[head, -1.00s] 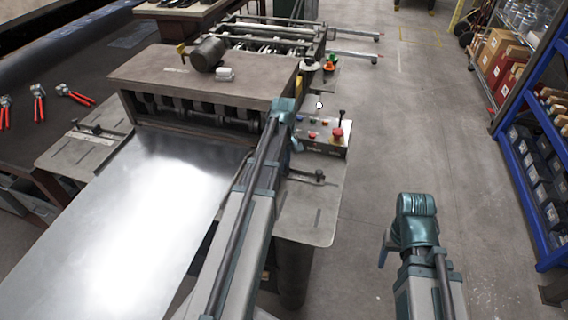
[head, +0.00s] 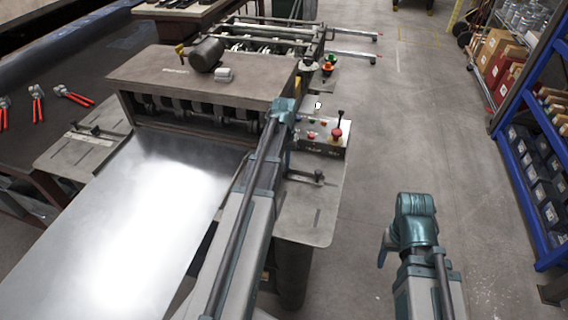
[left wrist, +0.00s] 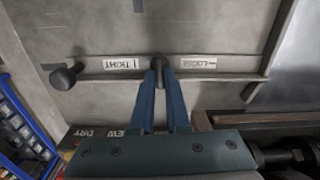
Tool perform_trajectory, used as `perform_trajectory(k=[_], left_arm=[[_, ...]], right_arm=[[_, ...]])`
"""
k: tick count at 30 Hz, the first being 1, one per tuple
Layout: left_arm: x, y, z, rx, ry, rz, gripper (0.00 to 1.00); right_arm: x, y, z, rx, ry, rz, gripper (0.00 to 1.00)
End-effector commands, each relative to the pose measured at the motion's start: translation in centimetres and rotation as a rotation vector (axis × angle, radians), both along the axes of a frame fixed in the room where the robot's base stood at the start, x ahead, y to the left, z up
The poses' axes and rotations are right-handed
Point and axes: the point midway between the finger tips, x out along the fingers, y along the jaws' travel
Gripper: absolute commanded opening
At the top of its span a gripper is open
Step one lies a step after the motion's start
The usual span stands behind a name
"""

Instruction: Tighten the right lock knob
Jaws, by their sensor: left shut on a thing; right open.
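The right lock knob (left wrist: 160,65) is a small dark post on a flat bar in the left wrist view. It stands between an upside-down TIGHT label (left wrist: 121,64) on the left and a LOOSE label (left wrist: 197,62) on the right. My left gripper (left wrist: 161,72) is shut on this knob, its two blue fingers on either side. In the head view my left arm hides the gripped knob. My right gripper (head: 384,247) is open and empty over the floor, its fingers partly hidden by its wrist.
A second black knob (left wrist: 67,76) stands at the bar's left end; it also shows in the head view (head: 319,176). A bright metal sheet (head: 130,220) lies in the machine. A control box with a red button (head: 336,133) sits beyond. Blue shelving (head: 545,170) stands right of clear floor.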

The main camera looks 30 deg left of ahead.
Motion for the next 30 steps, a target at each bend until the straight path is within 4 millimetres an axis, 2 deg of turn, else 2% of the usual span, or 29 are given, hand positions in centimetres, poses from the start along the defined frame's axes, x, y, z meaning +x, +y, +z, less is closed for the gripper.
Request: perform_trajectory(k=[9,23,24,29,30], left_arm=[[0.01,-0.04,0.0,0.0,0.0,-0.085,0.0],[0.01,-0.05,0.0,0.0,0.0,-0.097,0.0],[0.01,-0.05,0.0,0.0,0.0,-0.097,0.15],[0.01,-0.05,0.0,0.0,0.0,-0.096,0.44],[0.01,-0.05,0.0,0.0,0.0,-0.096,0.44]], right_arm=[[0.0,0.0,0.0,0.0,0.0,0.0,0.62],[0.0,0.0,0.0,0.0,0.0,0.0,0.62],[0.0,0.0,0.0,0.0,0.0,0.0,0.62],[0.0,0.0,0.0,0.0,0.0,0.0,0.62],[0.0,0.0,0.0,0.0,0.0,0.0,0.62]])
